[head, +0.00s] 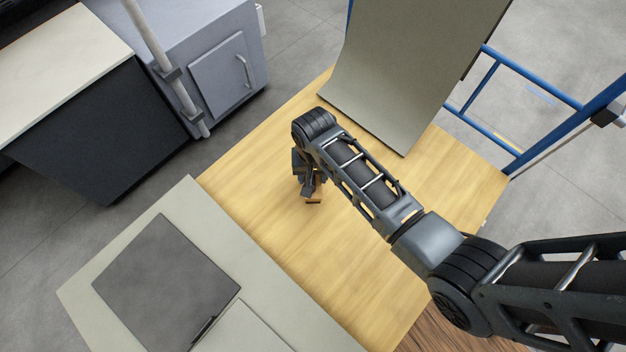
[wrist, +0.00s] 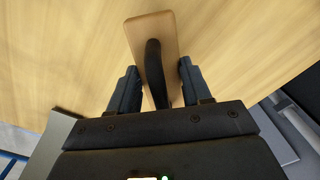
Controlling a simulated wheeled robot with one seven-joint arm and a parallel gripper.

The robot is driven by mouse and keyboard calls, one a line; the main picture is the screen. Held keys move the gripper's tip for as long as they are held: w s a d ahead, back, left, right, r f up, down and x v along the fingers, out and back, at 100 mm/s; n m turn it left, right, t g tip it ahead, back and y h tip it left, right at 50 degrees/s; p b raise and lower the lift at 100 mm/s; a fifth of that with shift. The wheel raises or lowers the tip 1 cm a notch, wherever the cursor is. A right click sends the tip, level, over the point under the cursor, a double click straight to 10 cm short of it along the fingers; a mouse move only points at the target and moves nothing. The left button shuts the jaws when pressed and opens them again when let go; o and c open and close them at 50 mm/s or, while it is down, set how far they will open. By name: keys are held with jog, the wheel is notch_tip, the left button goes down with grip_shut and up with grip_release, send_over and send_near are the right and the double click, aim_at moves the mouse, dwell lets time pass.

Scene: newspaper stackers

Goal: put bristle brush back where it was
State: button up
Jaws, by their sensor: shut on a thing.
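The bristle brush (wrist: 152,28) has a flat tan wooden block with a dark arched handle. In the wrist view its handle runs between the two fingers of my gripper (wrist: 157,72), which is shut on it. In the head view my gripper (head: 309,178) points down over the wooden table, with a small part of the brush (head: 314,201) showing below it. The bristles are hidden under the block. I cannot tell whether the brush touches the table top.
The light wooden table (head: 265,215) is mostly bare around my gripper. A curved grey-green sheet (head: 405,75) rises at its back. A blue metal frame (head: 530,80) stands at the right. A pale surface with a grey panel (head: 165,280) lies at the front left, and a grey cabinet (head: 215,70) stands behind left.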

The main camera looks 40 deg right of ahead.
jog(key=shift+f+b, duration=0.55)
jog(key=shift+f, duration=1.25)
jog(key=shift+f, duration=0.1)
jog(key=o, duration=1.2)
notch_tip(320, 180, up, 12)
jog(key=p, duration=0.3)
jog(key=shift+s+d+p, duration=0.1)
jog(key=shift+p, duration=0.2)
